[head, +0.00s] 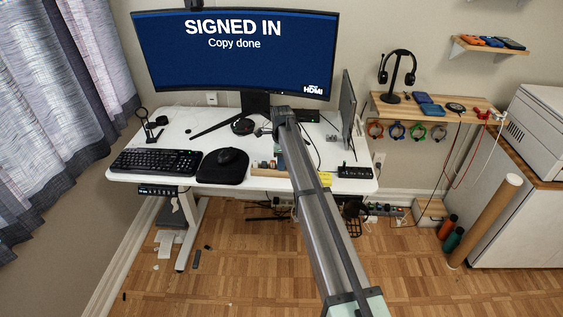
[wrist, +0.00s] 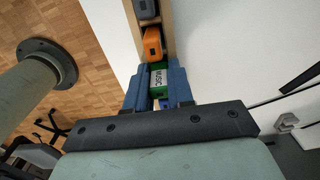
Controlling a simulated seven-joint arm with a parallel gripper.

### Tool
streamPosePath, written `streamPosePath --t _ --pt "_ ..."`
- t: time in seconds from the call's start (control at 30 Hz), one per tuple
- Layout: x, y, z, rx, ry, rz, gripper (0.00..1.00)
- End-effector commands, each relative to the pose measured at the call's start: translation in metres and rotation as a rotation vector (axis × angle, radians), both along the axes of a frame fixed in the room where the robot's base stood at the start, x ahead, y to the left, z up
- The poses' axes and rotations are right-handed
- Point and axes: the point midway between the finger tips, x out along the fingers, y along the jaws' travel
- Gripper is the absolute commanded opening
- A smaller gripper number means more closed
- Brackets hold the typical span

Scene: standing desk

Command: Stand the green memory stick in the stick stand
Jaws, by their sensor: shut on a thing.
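In the wrist view my gripper (wrist: 157,84) has its blue fingers shut on the green memory stick (wrist: 158,76), which bears the label MUSIC. The stick lies in line with the wooden stick stand (wrist: 168,32), which also holds an orange stick (wrist: 152,42) and a grey stick (wrist: 147,9). In the head view my arm hides most of the stand and the gripper.
A black hub (head: 355,173) sits at the right front edge. The monitor (head: 240,55) reads "SIGNED IN, Copy done". A side screen (head: 347,105) stands at right.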

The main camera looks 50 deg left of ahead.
Motion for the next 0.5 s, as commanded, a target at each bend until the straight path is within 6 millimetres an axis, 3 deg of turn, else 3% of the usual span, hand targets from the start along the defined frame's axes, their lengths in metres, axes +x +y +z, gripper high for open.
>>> streamPosePath --t 0.5 --pt "0.0 0.0 0.016 0.0 0.0 0.0 0.0"
